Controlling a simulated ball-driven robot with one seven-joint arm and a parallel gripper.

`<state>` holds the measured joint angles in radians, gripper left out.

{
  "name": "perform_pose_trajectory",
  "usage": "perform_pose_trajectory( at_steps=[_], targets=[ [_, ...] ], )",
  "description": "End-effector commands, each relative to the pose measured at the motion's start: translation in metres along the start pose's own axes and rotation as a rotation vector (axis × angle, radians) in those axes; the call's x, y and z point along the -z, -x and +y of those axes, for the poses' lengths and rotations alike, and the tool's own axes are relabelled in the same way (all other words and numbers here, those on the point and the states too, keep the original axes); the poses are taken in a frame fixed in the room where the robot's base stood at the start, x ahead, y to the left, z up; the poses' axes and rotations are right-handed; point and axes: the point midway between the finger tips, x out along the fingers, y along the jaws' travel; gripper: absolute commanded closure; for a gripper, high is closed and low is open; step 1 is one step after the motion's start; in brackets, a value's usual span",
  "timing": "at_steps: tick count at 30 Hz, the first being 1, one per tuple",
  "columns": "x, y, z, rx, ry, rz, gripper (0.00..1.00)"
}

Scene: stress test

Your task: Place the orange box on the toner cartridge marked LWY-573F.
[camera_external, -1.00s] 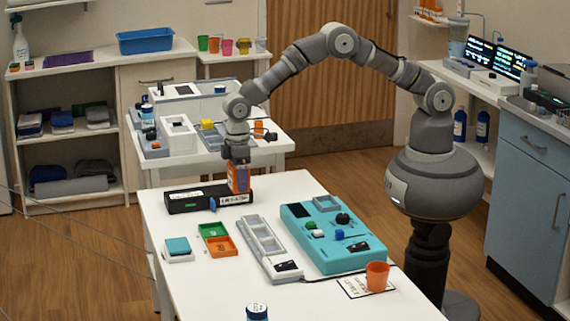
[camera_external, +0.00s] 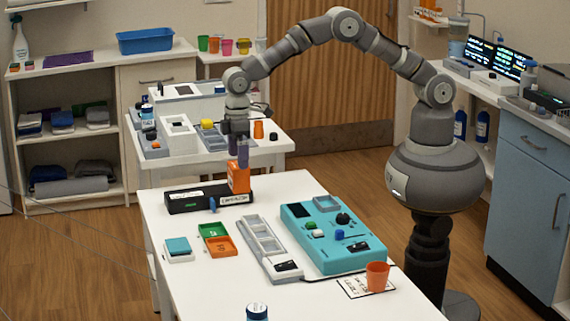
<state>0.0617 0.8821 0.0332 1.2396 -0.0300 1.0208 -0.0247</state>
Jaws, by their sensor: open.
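The orange box (camera_external: 239,180) stands upright on the right end of the black toner cartridge (camera_external: 190,200), at the far left of the white table. A white label (camera_external: 235,199) shows on the cartridge's front right; its lettering is too small to read surely. My gripper (camera_external: 238,160) is just above the orange box, pointing down. Its fingers are open, with the tips at or close to the top of the box; I cannot tell whether they still touch it.
A teal device (camera_external: 335,255) and a grey tray (camera_external: 262,240) lie in front to the right. Green and orange trays (camera_external: 220,248) and a teal-topped block (camera_external: 178,246) are nearer. An orange cup (camera_external: 377,276) stands at the right. The front left of the table (camera_external: 205,290) is clear.

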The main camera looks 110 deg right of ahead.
Motion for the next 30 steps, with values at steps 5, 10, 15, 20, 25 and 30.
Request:
perform_pose_trajectory(
  at_steps=[5,10,15,20,25,30],
  targets=[
    [0.001,0.037,0.000,0.000,0.000,0.002,0.00],
    [0.000,0.049,0.000,0.000,0.000,0.000,0.00],
    [0.000,0.050,0.000,0.000,0.000,0.000,0.00],
    [0.004,0.075,-0.001,-0.003,0.001,0.051,0.00],
    [0.009,0.215,-0.007,-0.014,0.003,0.344,0.00],
    [-0.041,0.411,-0.017,-0.018,0.004,0.769,0.00]
  ],
)
